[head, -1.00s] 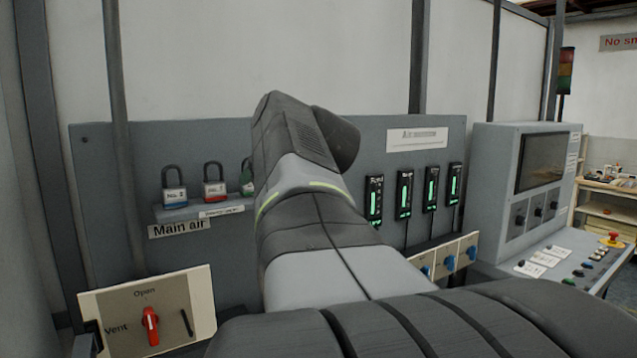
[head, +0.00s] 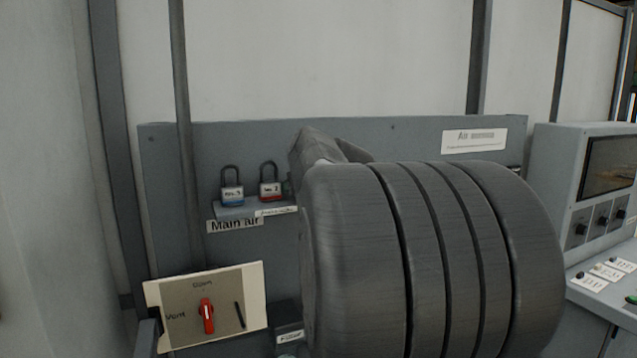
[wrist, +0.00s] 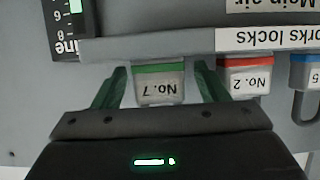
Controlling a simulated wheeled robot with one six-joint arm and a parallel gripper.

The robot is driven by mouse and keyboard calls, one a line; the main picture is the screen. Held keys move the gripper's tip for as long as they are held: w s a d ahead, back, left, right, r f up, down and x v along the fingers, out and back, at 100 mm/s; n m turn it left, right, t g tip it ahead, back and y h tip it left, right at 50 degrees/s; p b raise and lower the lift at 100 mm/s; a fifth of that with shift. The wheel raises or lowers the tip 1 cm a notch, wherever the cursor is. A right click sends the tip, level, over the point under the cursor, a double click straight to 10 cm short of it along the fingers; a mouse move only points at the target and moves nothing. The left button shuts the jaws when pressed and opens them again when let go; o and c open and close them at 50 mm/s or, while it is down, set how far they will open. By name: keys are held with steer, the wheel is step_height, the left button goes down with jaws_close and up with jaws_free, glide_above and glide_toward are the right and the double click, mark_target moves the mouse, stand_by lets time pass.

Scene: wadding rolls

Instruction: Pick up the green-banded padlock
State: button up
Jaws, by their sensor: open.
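The green-banded padlock (wrist: 160,84), labelled No. 7, shows upside down in the wrist view. It stands at the shelf, its lower body between my gripper's two green fingers. My gripper (wrist: 160,92) is open, with a finger on each side of the padlock and a gap visible at both sides. Its shackle is hidden behind the gripper body. In the head view my arm hides nearly all of this padlock and the gripper.
The red-banded padlock (wrist: 245,80), No. 2, is close beside one finger; it also shows in the head view (head: 271,186). The blue-banded padlock (head: 232,190) is beyond it. The shelf (head: 225,209) runs beneath them. A red valve handle (head: 207,315) is lower left.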

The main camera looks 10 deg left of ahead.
steer(key=c, duration=1.2)
steer(key=shift+o, duration=0.2)
steer(key=shift+r, duration=0.1)
step_height(320, 180, up, 28)
steer(key=p, duration=0.3)
